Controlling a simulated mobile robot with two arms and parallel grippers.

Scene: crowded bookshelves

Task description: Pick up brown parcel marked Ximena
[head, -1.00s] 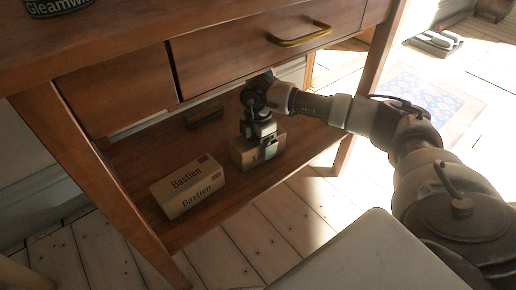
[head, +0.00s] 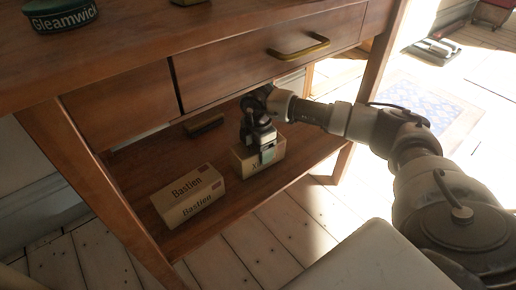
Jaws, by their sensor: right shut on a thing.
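A brown parcel (head: 246,163) stands on the lower shelf of the wooden table. Only an "X" of its marking shows; my right gripper hides the rest. My right gripper (head: 266,154) reaches in from the right below the drawer and is shut on this parcel, its fingers over the top and front. I cannot tell whether the parcel is clear of the shelf. My left gripper is not in view.
A parcel marked Bastien (head: 187,195) lies left on the same shelf (head: 225,205). A dark brown object (head: 204,124) lies behind. The drawer with a brass handle (head: 298,47) hangs close above my arm. A Gleamwick tin (head: 60,15) stands on top.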

